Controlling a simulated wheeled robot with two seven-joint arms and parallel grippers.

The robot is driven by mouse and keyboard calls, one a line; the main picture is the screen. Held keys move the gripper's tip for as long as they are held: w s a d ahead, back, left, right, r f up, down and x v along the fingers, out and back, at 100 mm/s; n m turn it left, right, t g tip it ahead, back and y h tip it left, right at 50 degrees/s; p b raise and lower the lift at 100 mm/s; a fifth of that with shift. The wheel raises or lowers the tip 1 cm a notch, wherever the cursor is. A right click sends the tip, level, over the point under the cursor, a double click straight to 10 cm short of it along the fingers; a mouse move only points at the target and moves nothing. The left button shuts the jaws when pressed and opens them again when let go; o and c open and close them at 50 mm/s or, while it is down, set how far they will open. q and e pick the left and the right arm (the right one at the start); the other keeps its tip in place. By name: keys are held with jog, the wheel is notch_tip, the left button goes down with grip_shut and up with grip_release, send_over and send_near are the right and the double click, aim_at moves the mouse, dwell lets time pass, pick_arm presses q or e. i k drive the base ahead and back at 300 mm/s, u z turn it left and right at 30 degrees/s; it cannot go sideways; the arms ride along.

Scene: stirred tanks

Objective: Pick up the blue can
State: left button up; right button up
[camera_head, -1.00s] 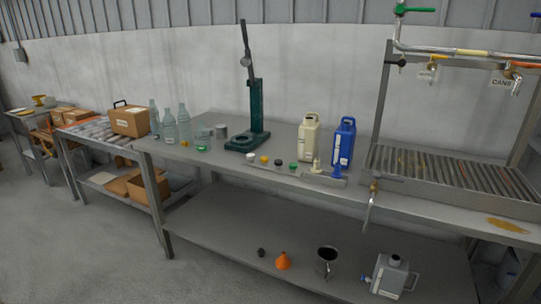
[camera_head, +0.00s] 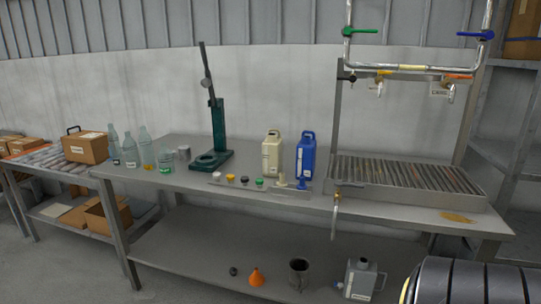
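The blue can (camera_head: 306,158) stands upright on the upper top of the metal workbench (camera_head: 190,180). It has a handle at its top and a pale label on its front. A cream can (camera_head: 272,155) of similar shape stands just left of it. A small row of caps and a funnel-like piece lies in front of the two cans, close to the blue can's base. Neither of my grippers shows in the head view.
A slatted drain tray (camera_head: 410,183) under pipes with green and blue valves is right of the blue can. A dark green press stand (camera_head: 217,130) and clear bottles (camera_head: 131,152) stand left. The lower shelf holds an orange funnel (camera_head: 257,278), a metal mug and a grey can.

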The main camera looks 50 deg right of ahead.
aim_at(306, 148)
jog(key=z, duration=0.1)
jog(key=i, duration=1.8)
jog(key=z, duration=0.65)
